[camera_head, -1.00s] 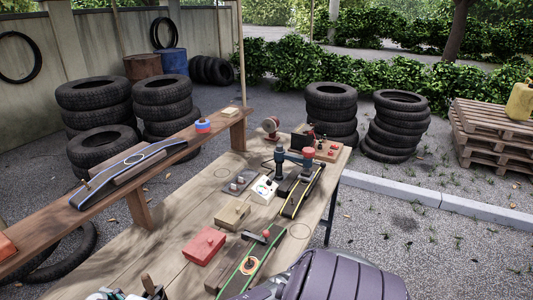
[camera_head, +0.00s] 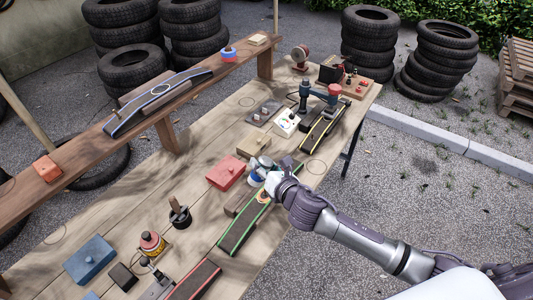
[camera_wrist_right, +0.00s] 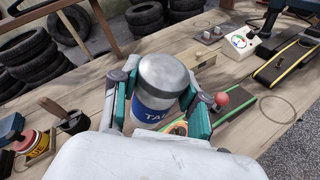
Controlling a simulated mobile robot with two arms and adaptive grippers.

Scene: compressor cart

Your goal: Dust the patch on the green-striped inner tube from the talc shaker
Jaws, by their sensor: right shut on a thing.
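My right gripper (camera_wrist_right: 160,108) is shut around the talc shaker (camera_wrist_right: 160,92), a blue-labelled can with a silver cap. The shaker looks about upright, close to the patch; I cannot tell whether it touches the tube. My left gripper is not in view.
A red box (camera_head: 226,173) and a tan block (camera_head: 254,144) stand nearby. A red knob (camera_wrist_right: 221,99) is close to my right finger. A yellow-striped strip (camera_head: 324,124) lies farther back, a red-striped one (camera_head: 195,282) nearer. The blue-striped tube (camera_head: 150,106) is on the raised plank.

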